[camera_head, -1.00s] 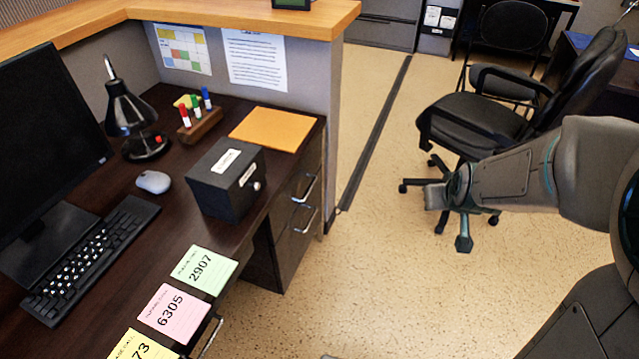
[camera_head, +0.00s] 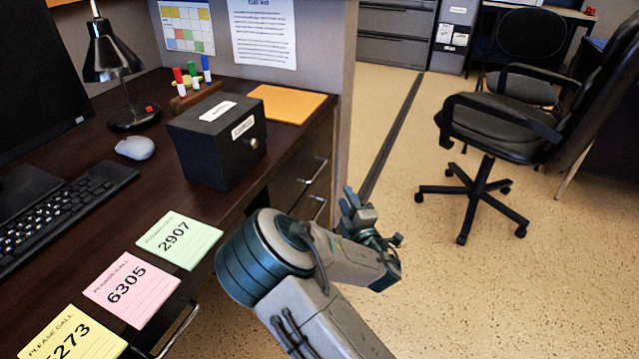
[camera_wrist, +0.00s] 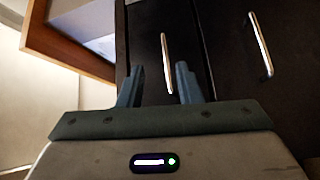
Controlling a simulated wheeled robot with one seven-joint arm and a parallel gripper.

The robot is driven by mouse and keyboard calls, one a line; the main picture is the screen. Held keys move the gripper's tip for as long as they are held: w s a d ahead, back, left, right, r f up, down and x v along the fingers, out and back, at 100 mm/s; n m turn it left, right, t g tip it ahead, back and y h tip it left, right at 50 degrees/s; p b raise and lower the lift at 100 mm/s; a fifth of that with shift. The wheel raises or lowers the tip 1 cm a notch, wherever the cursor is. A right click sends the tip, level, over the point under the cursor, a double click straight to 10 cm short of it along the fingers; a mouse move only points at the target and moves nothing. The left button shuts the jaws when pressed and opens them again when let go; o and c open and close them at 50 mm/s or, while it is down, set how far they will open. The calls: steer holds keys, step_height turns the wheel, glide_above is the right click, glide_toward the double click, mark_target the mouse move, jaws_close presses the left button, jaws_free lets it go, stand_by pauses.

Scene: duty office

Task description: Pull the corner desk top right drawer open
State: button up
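The corner desk (camera_head: 245,105) has two dark drawer fronts at its right end. The top right drawer (camera_head: 300,172) is closed, with a silver bar handle (camera_head: 315,171). The lower drawer's handle (camera_head: 319,207) is partly hidden behind my arm. My gripper (camera_head: 358,205) is just right of the drawer fronts. In the wrist view, my gripper (camera_wrist: 159,75) is open, and the top drawer's handle (camera_wrist: 166,62) shows between its two fingers, apparently ahead of them. The lower handle (camera_wrist: 261,44) is to the right there. I see no contact with either handle.
A black box (camera_head: 218,140), an orange envelope (camera_head: 288,103) and several colored notes (camera_head: 130,288) lie on the desk. A black office chair (camera_head: 505,130) stands to the right. The floor (camera_head: 470,290) between the chair and desk is clear.

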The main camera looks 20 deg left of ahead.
mark_target(320, 169)
steer(key=shift+n+g+y, duration=0.4)
steer(key=shift+n+y, duration=0.2)
steer(key=shift+n, duration=0.2)
steer(key=b+x, duration=0.1)
steer(key=x, duration=0.3)
steer(key=a+b+x, duration=0.1)
steer(key=x, duration=0.4)
steer(key=s+b+x, duration=0.1)
steer(key=x, duration=0.4)
steer(key=shift+s+a+f+b, duration=0.15)
steer(key=shift+a+f+b, duration=0.1)
steer(key=shift+a+b, duration=0.05)
jaws_close()
